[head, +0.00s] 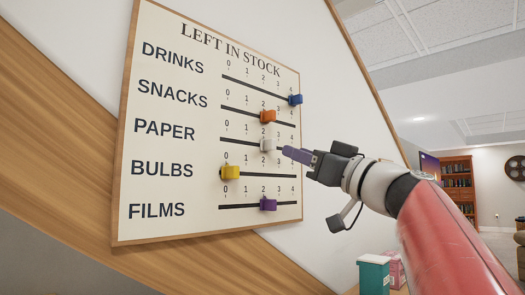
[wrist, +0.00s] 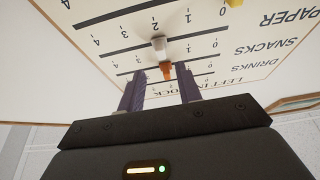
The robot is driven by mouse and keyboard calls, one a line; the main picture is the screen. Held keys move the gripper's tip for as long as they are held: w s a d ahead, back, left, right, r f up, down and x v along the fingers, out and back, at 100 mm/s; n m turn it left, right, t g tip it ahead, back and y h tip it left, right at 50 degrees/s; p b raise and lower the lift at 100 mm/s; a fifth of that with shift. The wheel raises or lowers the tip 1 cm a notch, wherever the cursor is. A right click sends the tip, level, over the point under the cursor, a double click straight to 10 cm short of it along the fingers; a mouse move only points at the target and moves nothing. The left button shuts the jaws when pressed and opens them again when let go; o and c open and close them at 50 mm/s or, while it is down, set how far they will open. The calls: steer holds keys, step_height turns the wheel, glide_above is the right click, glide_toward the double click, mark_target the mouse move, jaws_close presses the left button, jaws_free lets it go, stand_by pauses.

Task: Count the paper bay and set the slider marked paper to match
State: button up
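The "Left in stock" board (head: 145,105) hangs on the wall with five labelled slider rows; it shows upside down in the wrist view (wrist: 262,50). The paper slider (head: 267,144) is white and sits at about mark 2; it also shows in the wrist view (wrist: 158,45). My gripper (head: 285,151) is just right of it in the head view, pointing at the board. In the wrist view its two purple fingers (wrist: 162,76) are apart, with the orange snacks slider (wrist: 166,70) seen between them. I see no contact with the white slider. The paper bay is not in view.
The blue drinks slider (head: 295,99) is at 4, the orange one near 2, the yellow bulbs slider (head: 230,172) near 0, and the purple films slider (head: 268,204) near 2. A teal box (head: 374,275) and a pink box (head: 398,270) stand below. A bookcase (head: 458,181) is far right.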

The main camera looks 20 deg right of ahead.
mark_target(275, 145)
steer(key=p+x, duration=0.2)
steer(key=x, duration=0.5)
steer(key=shift+a+f, duration=0.1)
jaws_close()
